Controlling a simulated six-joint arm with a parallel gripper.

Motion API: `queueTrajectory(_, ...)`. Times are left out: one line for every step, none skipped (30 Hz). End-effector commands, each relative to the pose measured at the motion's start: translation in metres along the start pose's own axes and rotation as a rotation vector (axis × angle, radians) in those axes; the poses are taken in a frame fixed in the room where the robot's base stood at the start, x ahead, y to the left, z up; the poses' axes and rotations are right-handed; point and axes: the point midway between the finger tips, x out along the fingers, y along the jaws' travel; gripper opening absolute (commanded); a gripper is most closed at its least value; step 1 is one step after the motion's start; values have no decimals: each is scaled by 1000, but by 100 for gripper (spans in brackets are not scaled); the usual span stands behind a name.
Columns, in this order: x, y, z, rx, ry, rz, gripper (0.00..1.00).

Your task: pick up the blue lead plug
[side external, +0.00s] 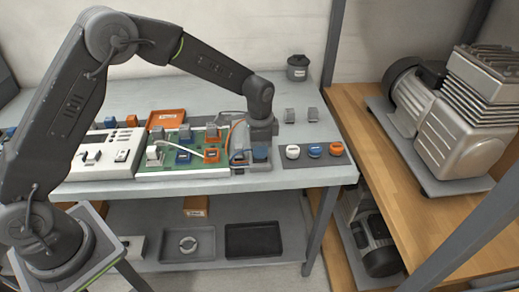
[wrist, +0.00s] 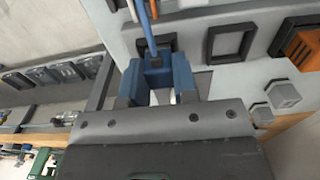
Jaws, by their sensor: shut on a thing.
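The blue lead plug (wrist: 157,72) is in the middle of the wrist view, with a blue cable (wrist: 146,25) running from it toward the top edge. In the side view my gripper (side external: 250,150) points down at the right end of the green board (side external: 190,153), and a blue part shows by the fingers. Whether the plug still touches a socket below is hidden.
White, blue and orange round pieces (side external: 314,150) sit on a dark mat right of the gripper. Grey blocks (side external: 290,115) and a dark cup (side external: 298,67) stand behind. A white panel (side external: 97,155) and an orange tray (side external: 166,118) are to the left. A compressor (side external: 460,110) stands on the wooden bench.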

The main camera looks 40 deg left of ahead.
Motion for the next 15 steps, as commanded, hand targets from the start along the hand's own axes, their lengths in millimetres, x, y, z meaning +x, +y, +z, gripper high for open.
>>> queueTrajectory(-2,0,0,0,1,-1,4)
queueTrajectory(-3,0,0,0,1,-1,4)
queueTrajectory(-5,0,0,0,1,-1,4)
queueTrajectory(-7,0,0,0,1,-1,4)
queueTrajectory(-10,0,0,0,1,-1,4)
queueTrajectory(-14,0,0,0,2,-1,4)
queueTrajectory(-17,0,-1,0,2,-2,4)
queueTrajectory(-21,0,0,0,2,-2,4)
queueTrajectory(-28,0,-1,0,2,-2,4)
queueTrajectory(-33,0,-1,0,3,-2,4)
queueTrajectory(-39,0,-1,1,3,-2,4)
queueTrajectory(-45,-2,3,-2,2,-2,4)
queueTrajectory(-48,-6,10,-5,1,-1,4)
queueTrajectory(-52,-9,16,-5,0,-1,4)
queueTrajectory(-57,-13,24,-6,1,-1,4)
